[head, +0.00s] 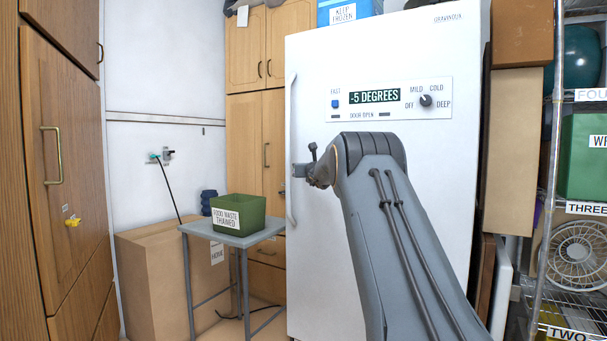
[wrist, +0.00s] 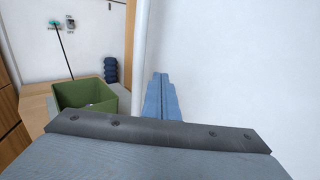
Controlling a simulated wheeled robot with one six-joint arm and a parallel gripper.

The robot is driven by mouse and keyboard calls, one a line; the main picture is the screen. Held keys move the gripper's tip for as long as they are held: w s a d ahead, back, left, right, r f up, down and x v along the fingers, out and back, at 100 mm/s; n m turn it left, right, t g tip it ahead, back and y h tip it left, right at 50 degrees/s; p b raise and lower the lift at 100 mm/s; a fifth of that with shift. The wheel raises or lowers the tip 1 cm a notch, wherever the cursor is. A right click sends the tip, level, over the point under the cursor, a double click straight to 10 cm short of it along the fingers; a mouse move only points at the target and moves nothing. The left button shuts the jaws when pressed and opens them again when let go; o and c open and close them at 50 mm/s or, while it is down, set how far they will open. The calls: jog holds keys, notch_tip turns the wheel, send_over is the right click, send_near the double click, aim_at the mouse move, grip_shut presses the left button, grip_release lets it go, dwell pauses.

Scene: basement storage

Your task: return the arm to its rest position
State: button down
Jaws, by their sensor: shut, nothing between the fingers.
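My arm rises in front of the white freezer (head: 400,52) in the head view, bent at the top. My gripper (head: 297,170) points left at the freezer's left edge, close to the long white door handle (head: 291,205); I cannot tell whether it touches it. In the wrist view the blue-grey fingers of my gripper (wrist: 159,80) are together with nothing between them, just right of the handle (wrist: 140,50). The freezer door looks closed, and its display (head: 374,96) reads "-5 DEGREES".
A green food-waste bin (head: 238,212) stands on a small grey table (head: 222,237) at left, with a cardboard box (head: 150,280) behind. Wooden cabinets (head: 70,150) line the left side. A wire shelf (head: 575,207) with a fan stands at right.

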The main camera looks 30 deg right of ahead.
jog(key=shift+s+a, duration=0.2)
jog(key=shift+s, duration=1)
